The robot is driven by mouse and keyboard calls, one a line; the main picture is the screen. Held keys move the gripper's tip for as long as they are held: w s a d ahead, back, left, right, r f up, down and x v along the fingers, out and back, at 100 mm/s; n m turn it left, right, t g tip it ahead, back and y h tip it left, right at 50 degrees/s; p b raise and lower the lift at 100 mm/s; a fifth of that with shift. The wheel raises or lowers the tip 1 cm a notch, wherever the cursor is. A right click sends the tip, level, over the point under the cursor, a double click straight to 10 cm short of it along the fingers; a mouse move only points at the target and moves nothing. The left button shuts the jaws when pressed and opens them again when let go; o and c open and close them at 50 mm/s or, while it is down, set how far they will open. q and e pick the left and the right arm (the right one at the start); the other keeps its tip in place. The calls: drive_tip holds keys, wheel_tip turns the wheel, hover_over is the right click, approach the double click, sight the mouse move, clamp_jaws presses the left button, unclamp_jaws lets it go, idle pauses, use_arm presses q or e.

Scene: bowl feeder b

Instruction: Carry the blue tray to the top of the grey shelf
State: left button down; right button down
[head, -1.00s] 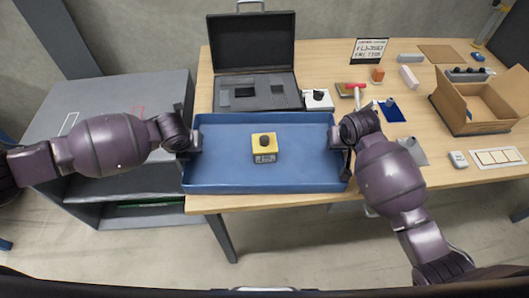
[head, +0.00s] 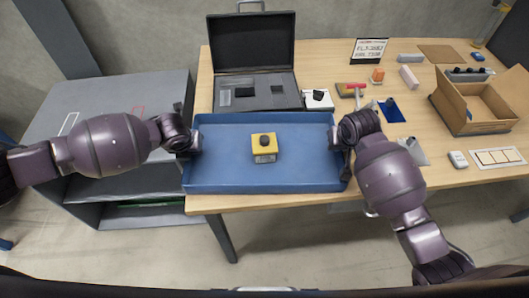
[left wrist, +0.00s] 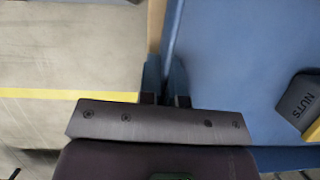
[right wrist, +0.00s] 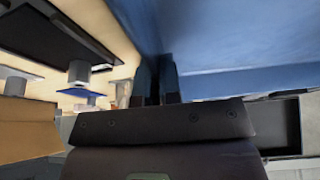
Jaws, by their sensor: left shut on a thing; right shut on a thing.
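Whether the tray touches the table is hard to tell. The grey shelf (head: 125,92) stands left of the table, its top partly hidden by my left arm.
An open dark case (head: 255,90) and a white box with a black knob (head: 318,99) lie just behind the tray. A cardboard box (head: 480,105), a red-handled tool (head: 357,92) and small parts are to the right. The visible shelf top has coloured outlines and looks clear.

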use_arm(q)
drive_tip(key=shift+w+r, duration=0.1)
drive_tip(key=shift+r, duration=0.15)
use_arm(e)
drive_tip(key=shift+r, duration=0.2)
